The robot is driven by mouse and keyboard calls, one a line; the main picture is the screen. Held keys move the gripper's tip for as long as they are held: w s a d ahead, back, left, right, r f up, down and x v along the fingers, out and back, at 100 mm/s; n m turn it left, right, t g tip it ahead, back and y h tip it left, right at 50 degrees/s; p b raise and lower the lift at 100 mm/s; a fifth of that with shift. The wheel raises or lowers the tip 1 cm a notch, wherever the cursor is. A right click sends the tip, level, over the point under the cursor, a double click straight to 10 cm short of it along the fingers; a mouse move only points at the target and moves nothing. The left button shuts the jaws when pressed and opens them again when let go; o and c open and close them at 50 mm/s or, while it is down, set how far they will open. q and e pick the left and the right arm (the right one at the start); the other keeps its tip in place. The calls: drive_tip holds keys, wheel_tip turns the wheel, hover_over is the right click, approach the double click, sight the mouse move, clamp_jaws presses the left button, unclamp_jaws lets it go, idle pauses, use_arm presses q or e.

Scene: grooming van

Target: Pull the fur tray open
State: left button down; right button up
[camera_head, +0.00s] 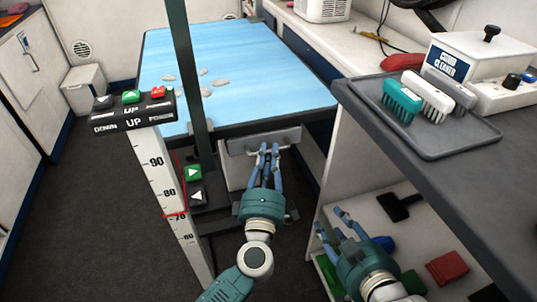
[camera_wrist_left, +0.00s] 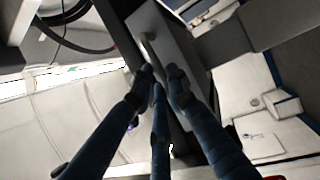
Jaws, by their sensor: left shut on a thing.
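The fur tray (camera_head: 237,147) has a grey front under the near edge of the blue-topped grooming table (camera_head: 240,75). It also shows in the left wrist view (camera_wrist_left: 178,45). My left gripper (camera_head: 268,152) is shut on the tray's bar handle (camera_wrist_left: 148,48); its fingers partly cover the handle in both views. How far the tray stands out from the table is hard to tell. My right gripper (camera_head: 330,225) is open and empty, with its fingers apart, low beside the shelf under the right counter.
A control post with a height scale (camera_head: 160,165) stands left of the tray. The dark counter (camera_head: 460,170) at right carries a tray of brushes (camera_head: 415,105). Below it, a shelf holds a black brush (camera_head: 398,207) and a red item (camera_head: 447,267). Open floor lies at left.

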use_arm(q)
drive_tip(key=shift+s, duration=0.25)
drive_tip(key=s+d+p, duration=0.2)
drive_tip(key=s, duration=0.5)
drive_tip(key=s+d+p, duration=0.1)
drive_tip(key=s+d, duration=0.2)
drive_tip(key=s, duration=0.5)
drive_tip(key=shift+p, duration=0.4)
use_arm(e)
drive_tip(key=s+d+f+g+h, duration=0.1)
drive_tip(key=s+f+g, duration=0.3)
drive_tip(key=s, duration=0.4)
drive_tip(key=s+d+f+g+h, duration=0.1)
drive_tip(key=s+d+f+g, duration=0.3)
drive_tip(key=s, duration=0.4)
drive_tip(key=shift+s+d+f+g, duration=0.3)
drive_tip(key=shift+f+g, duration=0.2)
drive_tip(key=shift+f, duration=0.45)
use_arm(q)
drive_tip(key=shift+s, duration=0.1)
drive_tip(key=c, duration=1.7)
unclamp_jaws()
drive_tip(key=shift+o, duration=0.2)
